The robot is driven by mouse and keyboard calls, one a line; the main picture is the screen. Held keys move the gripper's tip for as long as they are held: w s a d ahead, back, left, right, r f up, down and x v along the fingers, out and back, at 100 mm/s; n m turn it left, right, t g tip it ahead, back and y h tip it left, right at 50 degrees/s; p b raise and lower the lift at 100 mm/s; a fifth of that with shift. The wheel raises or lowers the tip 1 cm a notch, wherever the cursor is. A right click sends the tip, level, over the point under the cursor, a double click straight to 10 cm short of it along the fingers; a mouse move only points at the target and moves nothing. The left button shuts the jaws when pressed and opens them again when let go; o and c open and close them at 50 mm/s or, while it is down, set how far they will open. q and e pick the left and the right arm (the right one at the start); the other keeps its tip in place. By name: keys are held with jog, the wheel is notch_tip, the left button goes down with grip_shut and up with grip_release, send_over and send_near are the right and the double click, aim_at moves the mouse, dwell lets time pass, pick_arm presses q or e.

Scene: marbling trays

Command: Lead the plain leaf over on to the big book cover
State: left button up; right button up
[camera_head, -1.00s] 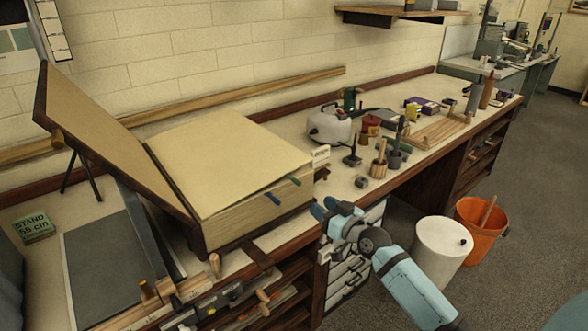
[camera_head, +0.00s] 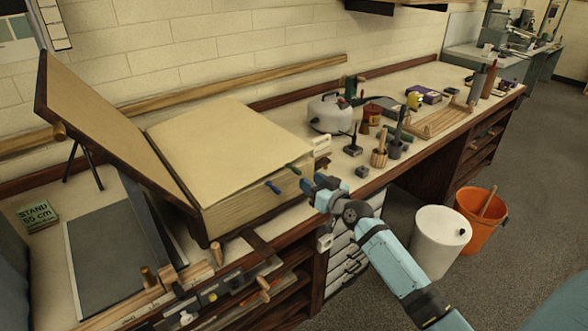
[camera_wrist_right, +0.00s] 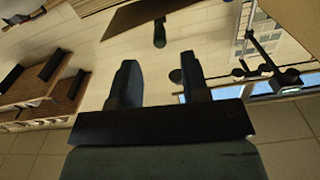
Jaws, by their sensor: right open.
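The big book stands open on the bench. Its cover (camera_head: 105,130) leans up to the left at a slant, propped by a dark stand. The plain leaf (camera_head: 225,150) is cream and lies flat on top of the thick page block (camera_head: 250,208). A blue tab and a green tab stick out at the block's front right edge. My right gripper (camera_head: 313,187) is just off the block's right front corner, near the green tab, apart from the leaf as far as I can tell. In the wrist view its two fingers (camera_wrist_right: 160,85) are apart with nothing between them. My left gripper is not in view.
A grey board (camera_head: 105,255) and a green "STAND 55 cm" block (camera_head: 38,215) lie left of the book. A white kettle-like pot (camera_head: 328,113), brush holders and small tools stand to the right. A white bin (camera_head: 437,240) and orange bucket (camera_head: 482,220) stand on the floor.

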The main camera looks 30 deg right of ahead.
aim_at(290, 166)
jog(key=shift+w+a, duration=0.2)
jog(key=shift+w, duration=1.9)
jog(key=shift+w+a, duration=0.15)
jog(key=shift+w, duration=1.95)
grip_shut()
